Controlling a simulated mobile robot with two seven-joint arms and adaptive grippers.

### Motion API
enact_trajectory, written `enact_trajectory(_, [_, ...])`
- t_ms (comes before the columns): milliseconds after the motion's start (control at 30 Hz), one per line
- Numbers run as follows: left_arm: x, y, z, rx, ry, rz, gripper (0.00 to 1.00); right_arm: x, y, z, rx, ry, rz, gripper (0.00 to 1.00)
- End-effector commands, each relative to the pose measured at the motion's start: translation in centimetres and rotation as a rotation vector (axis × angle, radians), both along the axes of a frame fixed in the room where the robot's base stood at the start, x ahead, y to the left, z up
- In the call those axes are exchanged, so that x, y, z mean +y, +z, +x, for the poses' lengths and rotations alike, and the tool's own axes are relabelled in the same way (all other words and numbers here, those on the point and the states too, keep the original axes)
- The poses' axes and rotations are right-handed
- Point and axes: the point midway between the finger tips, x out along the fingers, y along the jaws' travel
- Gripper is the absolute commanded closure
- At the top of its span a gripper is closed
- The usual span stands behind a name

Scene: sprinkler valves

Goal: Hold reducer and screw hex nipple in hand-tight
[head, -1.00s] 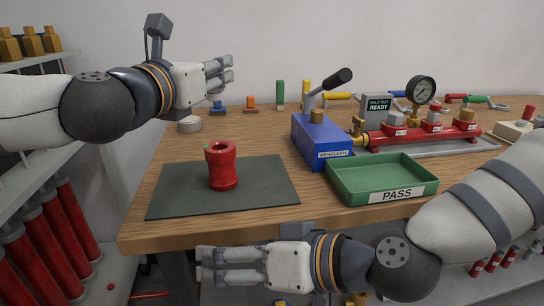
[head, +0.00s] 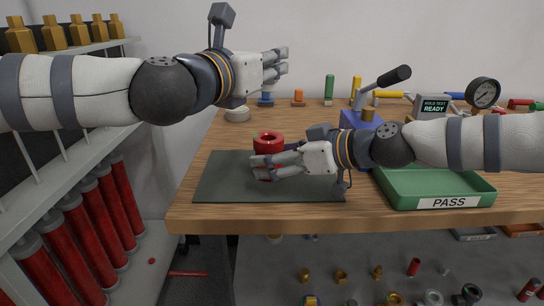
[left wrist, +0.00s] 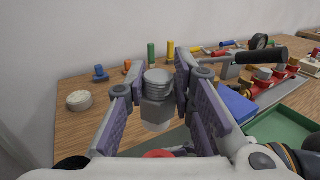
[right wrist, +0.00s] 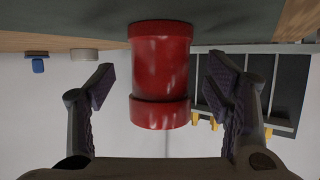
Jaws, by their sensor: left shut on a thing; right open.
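The red reducer (head: 269,138) stands upright on the dark green mat (head: 218,180), its open end up. My right gripper (head: 268,164) is open at the reducer. In the right wrist view the reducer (right wrist: 160,72) stands between its two spread fingers, with gaps on both sides. My left gripper (head: 276,65) is raised above and behind the reducer. In the left wrist view it is shut on a grey metal hex nipple (left wrist: 157,106), whose threaded end shows. The nipple is hidden in the head view. The reducer's red rim (left wrist: 160,154) shows low in the left wrist view.
The green PASS tray (head: 440,188) lies right of the mat, partly under my right arm. Behind it are a blue block (head: 358,121), a gauge (head: 484,93) and a test box (head: 433,106). A shelf (head: 78,150) with red cylinders stands left.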

Motion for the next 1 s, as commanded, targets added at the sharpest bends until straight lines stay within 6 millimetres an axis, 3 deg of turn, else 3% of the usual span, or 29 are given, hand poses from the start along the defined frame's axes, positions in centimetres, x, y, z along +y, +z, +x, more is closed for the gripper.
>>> enact_trajectory(133, [0.0, 0.1, 0.0, -0.001, 0.0, 0.0, 1.0, 1.3, -0.6, 0.9, -0.001, 0.0, 0.001, 0.28])
enact_trajectory(433, [0.0, 0.1, 0.0, -0.001, 0.0, 0.0, 1.0, 1.6, -0.8, 1.1, 0.0, -0.001, 0.001, 0.28])
enact_trajectory(767, [0.0, 0.1, 0.0, -0.001, 0.0, 0.0, 1.0, 1.5, -0.8, 1.1, 0.0, -0.003, 0.001, 1.0])
enact_trajectory(800, [0.0, 0.1, 0.0, -0.001, 0.0, 0.0, 1.0, 1.5, -0.8, 1.1, 0.0, -0.003, 0.001, 0.57])
enact_trajectory(933, [0.0, 0.1, 0.0, -0.001, 0.0, 0.0, 1.0, 1.5, -0.8, 1.1, 0.0, -0.003, 0.001, 0.86])
enact_trajectory(1000, [0.0, 0.1, 0.0, -0.001, 0.0, 0.0, 1.0, 1.5, -0.8, 1.1, 0.0, -0.003, 0.001, 0.86])
